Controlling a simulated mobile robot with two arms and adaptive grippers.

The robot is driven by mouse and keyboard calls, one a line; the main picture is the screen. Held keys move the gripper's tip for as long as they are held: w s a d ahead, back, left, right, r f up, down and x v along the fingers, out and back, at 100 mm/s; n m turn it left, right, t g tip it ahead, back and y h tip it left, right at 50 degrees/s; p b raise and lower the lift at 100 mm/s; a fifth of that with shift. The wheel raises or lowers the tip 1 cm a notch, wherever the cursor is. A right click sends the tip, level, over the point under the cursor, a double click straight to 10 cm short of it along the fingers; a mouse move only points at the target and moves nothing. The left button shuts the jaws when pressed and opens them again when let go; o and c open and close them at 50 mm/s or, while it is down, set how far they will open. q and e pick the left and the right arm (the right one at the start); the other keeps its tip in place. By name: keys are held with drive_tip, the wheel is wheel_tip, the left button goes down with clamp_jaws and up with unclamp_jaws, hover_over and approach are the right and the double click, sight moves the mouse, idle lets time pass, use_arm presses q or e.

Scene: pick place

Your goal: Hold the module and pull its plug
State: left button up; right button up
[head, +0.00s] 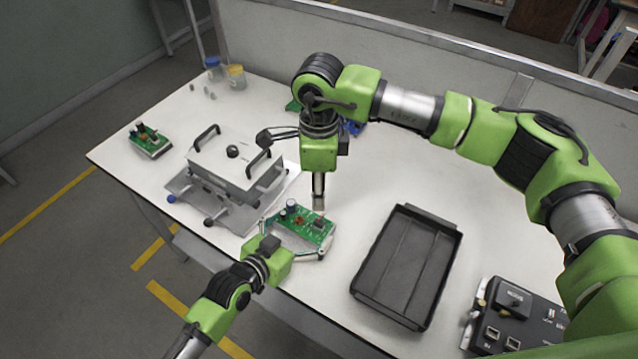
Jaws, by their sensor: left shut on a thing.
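The module is a green circuit board (291,228) with a dark cylinder and small red and black parts, near the table's front edge. My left gripper (297,233) is shut on it, with one thin finger along each end. My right gripper (318,205) points straight down over the board's right part. Its fingers show edge-on, so their opening is hidden. A dark block (318,223) sits on the board just below those fingertips. I cannot make out the plug clearly, nor whether the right fingers touch it.
A grey lidded fixture (222,168) with black handles stands left of the module. An empty black tray (408,264) lies to its right. A black box with ports (515,318) is at lower right. Another green board (148,138) lies far left. Small jars (236,77) stand at the back.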

sight(319, 221)
wheel_tip(319, 221, down, 10)
drive_tip(key=m, duration=0.6)
drive_tip(key=shift+f, duration=0.25)
use_arm(q)
drive_tip(key=shift+f, duration=0.1)
use_arm(e)
clamp_jaws()
drive_tip(key=shift+r, duration=0.25)
idle(0.8)
drive_tip(key=shift+r, duration=0.95)
